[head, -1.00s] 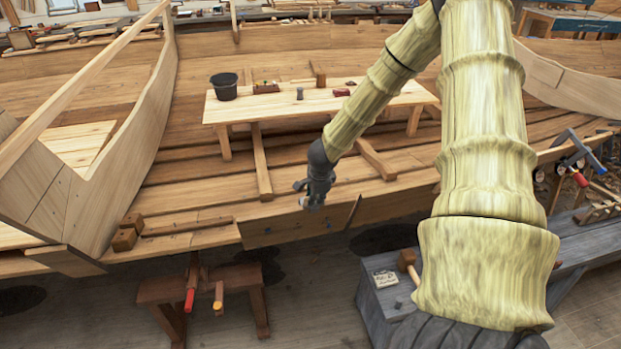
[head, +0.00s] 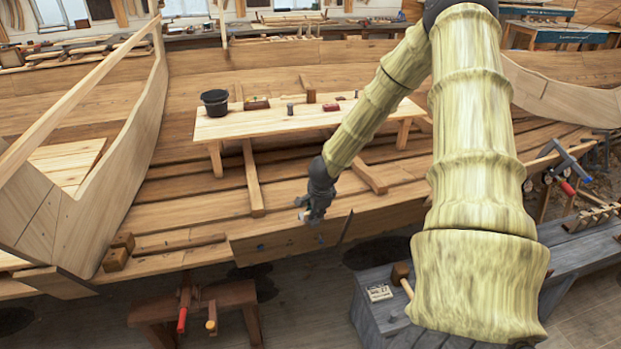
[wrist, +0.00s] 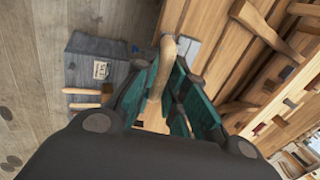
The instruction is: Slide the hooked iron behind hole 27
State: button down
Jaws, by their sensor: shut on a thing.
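My gripper (head: 314,208) is at the outer face of the hull, just above a short plank (head: 285,241) that carries a few small dark marks. In the wrist view, my gripper (wrist: 165,92) has teal-padded fingers closed around a tan curved handle (wrist: 158,78). A grey block (wrist: 187,46) shows at the handle's far end; I take the two to be the hooked iron. Its hook is not clear. I cannot read any hole number, so I cannot tell which is hole 27 or whether the iron touches the plank.
A pale bench (head: 260,124) inside the hull holds a black bucket (head: 215,103) and small items. A grey bench (head: 378,320) with a mallet (head: 401,277) and a label card (head: 379,292) stands below right. A brown trestle (head: 232,298) stands below left. Floor between is clear.

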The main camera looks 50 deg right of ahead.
jog(key=shift+s+d, duration=0.35)
jog(key=shift+d, duration=0.25)
jog(key=shift+s+d, duration=0.3)
jog(key=shift+d, duration=0.3)
jog(key=c, duration=1.4)
grip_release()
jog(key=shift+r, duration=0.15)
jog(key=shift+o, duration=0.2)
jog(key=shift+r, duration=3.95)
